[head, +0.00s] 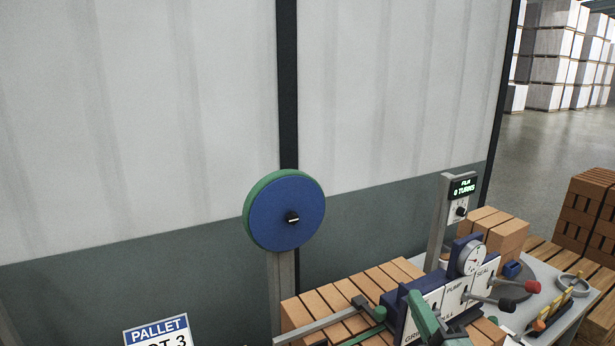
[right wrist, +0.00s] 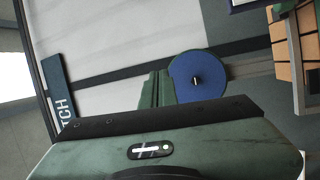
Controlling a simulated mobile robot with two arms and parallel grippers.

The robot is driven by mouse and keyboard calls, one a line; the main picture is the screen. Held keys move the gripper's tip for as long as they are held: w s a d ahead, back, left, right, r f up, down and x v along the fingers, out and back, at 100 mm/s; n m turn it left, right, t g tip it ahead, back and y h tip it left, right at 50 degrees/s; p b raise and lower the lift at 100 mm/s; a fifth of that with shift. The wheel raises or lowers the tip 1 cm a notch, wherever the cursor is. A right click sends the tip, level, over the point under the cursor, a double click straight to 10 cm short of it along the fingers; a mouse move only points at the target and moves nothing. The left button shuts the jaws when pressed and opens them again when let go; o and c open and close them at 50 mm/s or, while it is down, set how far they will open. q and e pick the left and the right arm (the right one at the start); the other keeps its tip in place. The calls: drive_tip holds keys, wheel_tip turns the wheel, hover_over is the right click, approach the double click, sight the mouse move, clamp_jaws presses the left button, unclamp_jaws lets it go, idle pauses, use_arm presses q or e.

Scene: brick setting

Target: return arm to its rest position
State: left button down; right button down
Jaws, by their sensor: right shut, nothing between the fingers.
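My right gripper (head: 416,300) shows as a green shape at the bottom of the head view, in front of the labelled lever panel. Its green fingers (right wrist: 157,88) also show in the right wrist view, together and with nothing between them. In that view they lie beside the blue disc (right wrist: 197,80), and the wide green gripper body fills the foreground. I cannot tell how far the gripper is from the panel. My left gripper is not in view.
The lever panel (head: 455,293) has a gauge (head: 471,260) and projecting levers. Bricks (head: 345,297) lie to its left. A post carries a small display (head: 462,187). The blue disc (head: 285,210) stands before the wall. A pallet sign (head: 157,331) is at lower left.

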drive_tip(key=s+d+f+m+g+h, duration=0.4)
drive_tip(key=s+f+m+g+h, duration=0.15)
drive_tip(key=f+m, duration=0.45)
drive_tip(key=s+a+f+m+g+y, duration=0.1)
drive_tip(key=s+a+f+m+g, duration=0.15)
drive_tip(key=s+f+g, duration=0.6)
drive_tip(key=s+a+f+m+g+y, duration=0.2)
drive_tip(key=s+f+m+g, duration=0.15)
drive_tip(key=s+f, duration=0.85)
drive_tip(key=s+f+b, duration=0.3)
drive_tip(key=f+b, duration=0.1)
drive_tip(key=f, duration=1.1)
drive_tip(key=s+f+b, duration=0.2)
drive_tip(key=f+b, duration=0.1)
drive_tip(key=f, duration=1.1)
drive_tip(key=s+d+f+b, duration=0.1)
drive_tip(key=s+f+b, duration=0.1)
drive_tip(key=s+f, duration=0.6)
drive_tip(key=s+d+f+g+b, duration=0.1)
drive_tip(key=s+d+f+b, duration=0.1)
drive_tip(key=s+f, duration=0.6)
wheel_tip(320, 180, down, 6)
drive_tip(key=shift+s+d+r+b, duration=0.25)
drive_tip(key=shift+s+b, duration=0.15)
drive_tip(key=shift+b, duration=0.35)
drive_tip(key=shift+g, duration=0.25)
